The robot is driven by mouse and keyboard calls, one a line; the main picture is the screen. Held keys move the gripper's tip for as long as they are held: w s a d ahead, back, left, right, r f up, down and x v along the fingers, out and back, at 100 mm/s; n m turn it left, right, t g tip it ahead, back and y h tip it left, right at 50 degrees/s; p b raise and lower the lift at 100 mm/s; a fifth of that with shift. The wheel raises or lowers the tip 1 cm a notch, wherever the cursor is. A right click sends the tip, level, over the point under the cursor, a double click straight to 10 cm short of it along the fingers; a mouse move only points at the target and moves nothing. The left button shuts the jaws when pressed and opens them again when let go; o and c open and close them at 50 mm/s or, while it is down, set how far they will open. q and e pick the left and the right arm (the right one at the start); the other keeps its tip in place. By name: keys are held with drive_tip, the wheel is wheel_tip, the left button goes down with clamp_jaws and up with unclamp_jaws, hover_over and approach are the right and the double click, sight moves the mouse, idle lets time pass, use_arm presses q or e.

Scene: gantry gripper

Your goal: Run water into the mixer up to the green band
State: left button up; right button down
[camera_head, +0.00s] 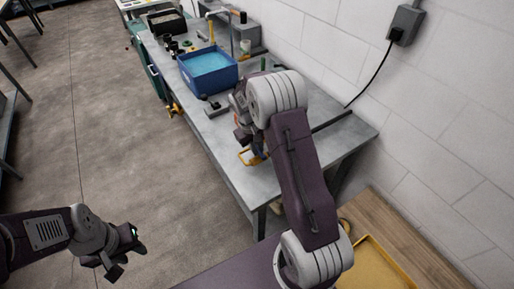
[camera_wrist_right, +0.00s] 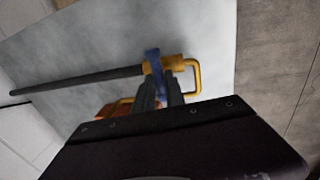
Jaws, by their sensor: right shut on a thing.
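My right gripper (camera_wrist_right: 158,88) is shut on a blue lever-like part (camera_wrist_right: 152,62) in the right wrist view. The blue part crosses a yellow fitting (camera_wrist_right: 180,64) with a loop, joined to a dark rod or hose. In the head view the yellow loop (camera_head: 247,157) shows just below my right gripper (camera_head: 250,143), near the bench's front edge. My left gripper (camera_head: 127,257) is open and empty over the floor, lower left. I cannot make out for sure which thing is the mixer. No green band or running water can be made out.
A blue tub (camera_head: 208,72) with a light-blue inside stands on the grey bench (camera_head: 235,175). Behind it are small pots and a black box (camera_head: 166,23). A dark rod (camera_head: 332,120) reaches toward the wall. A yellow tray (camera_head: 372,262) lies front right.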

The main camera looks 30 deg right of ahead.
idle(0.4)
drive_tip(key=c, duration=1.4)
unclamp_jaws()
drive_tip(key=shift+w, duration=0.1)
wheel_tip(320, 180, up, 9)
drive_tip(key=a, duration=0.1)
drive_tip(key=shift+a+b, duration=0.35)
drive_tip(key=shift+f, duration=0.1)
